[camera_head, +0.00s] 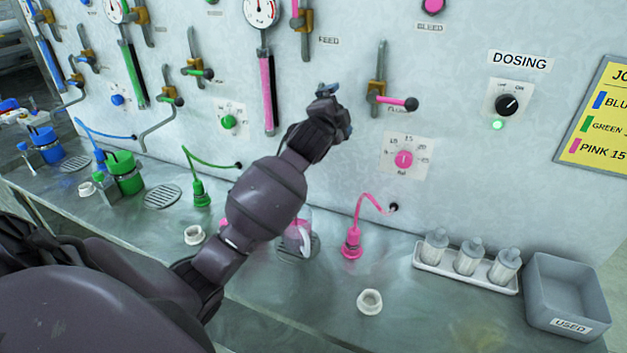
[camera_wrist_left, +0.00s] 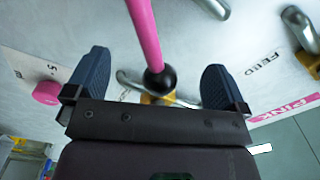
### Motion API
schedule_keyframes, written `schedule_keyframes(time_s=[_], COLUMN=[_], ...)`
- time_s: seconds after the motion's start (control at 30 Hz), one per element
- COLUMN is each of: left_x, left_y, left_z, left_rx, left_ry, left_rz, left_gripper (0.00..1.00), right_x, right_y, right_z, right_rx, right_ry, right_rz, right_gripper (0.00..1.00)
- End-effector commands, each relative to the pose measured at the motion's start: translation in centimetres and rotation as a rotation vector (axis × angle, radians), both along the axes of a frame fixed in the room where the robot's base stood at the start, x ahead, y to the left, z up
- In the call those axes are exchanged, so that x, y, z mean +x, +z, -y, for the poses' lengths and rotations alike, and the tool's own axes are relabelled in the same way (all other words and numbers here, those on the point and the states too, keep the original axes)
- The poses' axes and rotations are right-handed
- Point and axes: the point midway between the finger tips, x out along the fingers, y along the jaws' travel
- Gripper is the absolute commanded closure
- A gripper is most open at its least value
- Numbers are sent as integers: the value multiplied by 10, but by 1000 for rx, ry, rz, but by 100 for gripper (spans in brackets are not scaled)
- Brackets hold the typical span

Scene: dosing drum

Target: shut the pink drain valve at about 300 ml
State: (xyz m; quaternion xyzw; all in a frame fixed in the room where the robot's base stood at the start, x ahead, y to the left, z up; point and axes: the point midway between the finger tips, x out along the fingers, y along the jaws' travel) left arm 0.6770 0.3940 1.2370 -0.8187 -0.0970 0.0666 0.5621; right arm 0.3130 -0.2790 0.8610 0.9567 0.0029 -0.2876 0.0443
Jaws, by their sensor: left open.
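My left gripper (camera_head: 333,112) is up at the panel, right of the pink sight tube (camera_head: 267,95). In the left wrist view a pink valve lever (camera_wrist_left: 146,35) with a black ball end (camera_wrist_left: 163,80) lies between the open fingers of the gripper (camera_wrist_left: 155,85), not clamped. In the head view my gripper hides whatever valve is behind it. A clear vessel with some pink (camera_head: 298,238) stands on the bench, partly behind my arm. The level in the tube is too small to read in ml. My right gripper is out of view.
Another pink-handled valve (camera_head: 392,102) is close right of my gripper, above a pink dial (camera_head: 404,159). A pink plug with a cord (camera_head: 352,243), a white tray of bottles (camera_head: 466,268) and a grey USED bin (camera_head: 566,300) stand on the bench.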

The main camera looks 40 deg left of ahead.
Motion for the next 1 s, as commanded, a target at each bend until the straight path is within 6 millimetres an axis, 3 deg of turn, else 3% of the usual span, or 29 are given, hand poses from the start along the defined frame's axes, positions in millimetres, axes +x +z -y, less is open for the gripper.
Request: schedule_keyframes(time_s=[1.0], left_x=[1], left_y=[-14], left_z=[6], left_rx=[-1], left_ry=[0], left_rz=[-1], left_gripper=[0], right_x=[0], right_y=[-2], right_z=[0], right_rx=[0], right_ry=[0], right_rz=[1], right_gripper=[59])
